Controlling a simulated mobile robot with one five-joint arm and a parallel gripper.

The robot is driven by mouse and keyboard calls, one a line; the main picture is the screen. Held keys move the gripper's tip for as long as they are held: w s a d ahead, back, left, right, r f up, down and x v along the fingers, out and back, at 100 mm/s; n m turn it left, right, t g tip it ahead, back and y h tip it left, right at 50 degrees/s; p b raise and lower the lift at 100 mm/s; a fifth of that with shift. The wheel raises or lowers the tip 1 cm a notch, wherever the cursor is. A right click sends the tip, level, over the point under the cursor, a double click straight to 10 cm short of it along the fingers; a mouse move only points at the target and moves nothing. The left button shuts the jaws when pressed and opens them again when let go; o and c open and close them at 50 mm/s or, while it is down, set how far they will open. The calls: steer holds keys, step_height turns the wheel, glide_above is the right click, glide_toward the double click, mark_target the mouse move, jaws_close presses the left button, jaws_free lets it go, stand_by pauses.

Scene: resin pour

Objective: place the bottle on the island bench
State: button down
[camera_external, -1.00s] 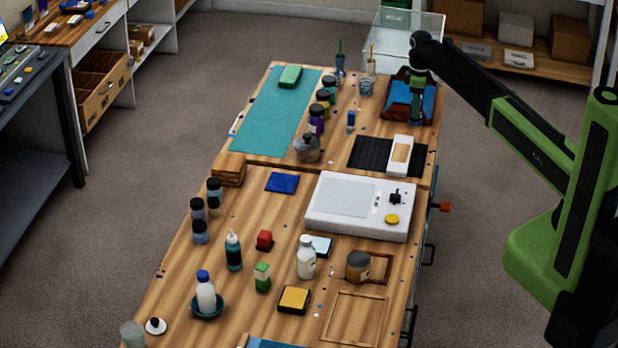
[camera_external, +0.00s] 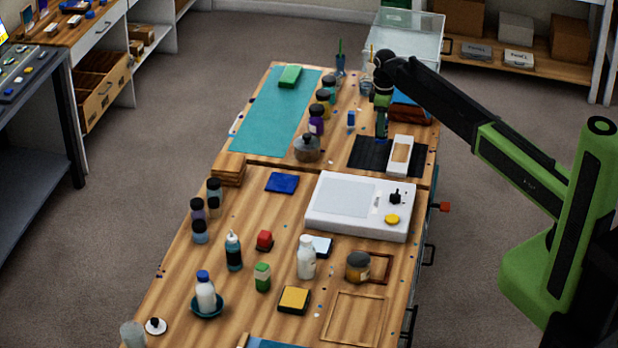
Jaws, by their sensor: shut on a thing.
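My gripper (camera_external: 382,112) hangs pointing down over the far right part of the island bench (camera_external: 250,245), above the back edge of a black mat. It is shut on a small dark, upright thing, most likely the bottle (camera_external: 382,126). The bottle is small in this view and partly hidden by the jaws. I cannot tell how far its bottom is above the mat.
The black mat (camera_external: 368,150) carries a white box (camera_external: 400,156). A brown tray (camera_external: 412,110) is right of my gripper. A blue bottle (camera_external: 351,121) and a dark round jar (camera_external: 307,148) stand to the left. A teal mat (camera_external: 272,115) has free room.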

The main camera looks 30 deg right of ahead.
step_height(320, 180, down, 4)
steer(key=b, duration=0.3)
steer(key=shift+f+b, duration=0.15)
steer(key=shift+b, duration=0.2)
steer(key=shift+r, duration=0.3)
steer(key=shift+f, duration=0.25)
steer(key=c, duration=0.8)
jaws_free()
steer(key=shift+r, duration=0.1)
step_height(320, 180, up, 12)
steer(key=p, duration=1.2)
steer(key=shift+r+p, duration=0.25)
steer(key=shift+p, duration=0.1)
steer(key=shift+s+f, duration=0.15)
steer(key=shift+s, duration=0.15)
steer(key=s+m, duration=0.9)
steer(key=s, duration=2.4)
steer(key=shift+d, duration=0.15)
